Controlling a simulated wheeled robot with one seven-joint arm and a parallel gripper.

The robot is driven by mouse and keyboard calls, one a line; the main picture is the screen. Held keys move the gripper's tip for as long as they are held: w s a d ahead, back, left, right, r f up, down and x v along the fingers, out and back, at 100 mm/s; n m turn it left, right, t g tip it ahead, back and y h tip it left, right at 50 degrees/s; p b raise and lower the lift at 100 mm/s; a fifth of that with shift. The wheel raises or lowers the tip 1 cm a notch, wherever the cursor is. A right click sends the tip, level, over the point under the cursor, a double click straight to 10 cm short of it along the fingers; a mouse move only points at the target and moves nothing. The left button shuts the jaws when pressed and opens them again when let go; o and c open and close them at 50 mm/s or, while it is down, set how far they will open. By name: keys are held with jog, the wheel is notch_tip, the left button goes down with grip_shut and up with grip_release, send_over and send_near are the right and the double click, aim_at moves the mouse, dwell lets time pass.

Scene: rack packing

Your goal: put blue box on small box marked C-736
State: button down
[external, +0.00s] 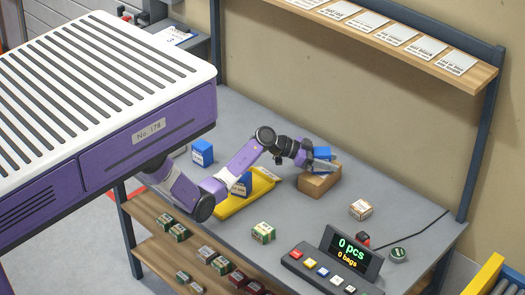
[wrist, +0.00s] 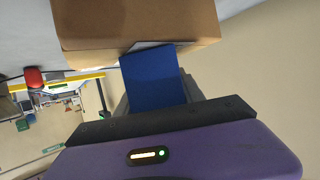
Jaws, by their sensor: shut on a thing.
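My gripper (external: 312,163) is shut on a blue box (external: 322,153) at the brown cardboard box (external: 318,186) on the grey table. In the wrist view the blue box (wrist: 153,78) reaches from my gripper (wrist: 155,106) to the edge of the cardboard box (wrist: 140,22). I cannot tell whether the blue box rests on the cardboard box or hangs just above it. No marking C-736 is readable on any box. A small brown-and-white box (external: 361,209) stands to the right, and a green-and-tan one (external: 263,233) stands nearer the front.
Another blue box (external: 202,152) stands farther left. A panel with buttons and a display (external: 351,251) stands at the front right. Several small boxes sit on the lower shelf.

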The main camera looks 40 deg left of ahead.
jog(key=shift+f, duration=0.1)
jog(key=c, duration=0.7)
grip_release()
jog(key=b+v, duration=0.1)
jog(key=v, duration=1.1)
